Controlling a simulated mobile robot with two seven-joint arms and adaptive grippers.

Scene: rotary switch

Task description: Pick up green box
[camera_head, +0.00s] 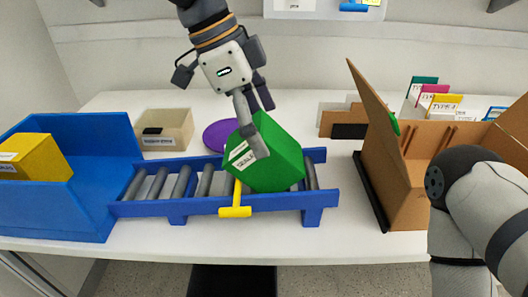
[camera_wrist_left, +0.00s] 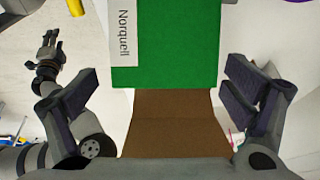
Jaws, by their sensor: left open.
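The green box (camera_head: 283,158) with a white label sits at the right end of the blue roller conveyor, turned at an angle. My left gripper (camera_head: 264,128) comes down from above onto it, one finger in front of the box and the other partly hidden behind its top. In the left wrist view the green box (camera_wrist_left: 165,40) reads "Norquell" and lies between the open fingers (camera_wrist_left: 160,92), with a gap on each side. My right gripper (camera_wrist_left: 49,45) is small at the left of that view; its jaw state is unclear. It is outside the head view.
The blue conveyor (camera_head: 150,207) has a yellow handle (camera_head: 235,211) in front. A blue bin (camera_head: 60,215) with a yellow box (camera_head: 35,157) is at left. A beige tray (camera_head: 180,126) and purple disc (camera_head: 215,133) lie behind. An open cardboard box (camera_head: 405,205) stands at right.

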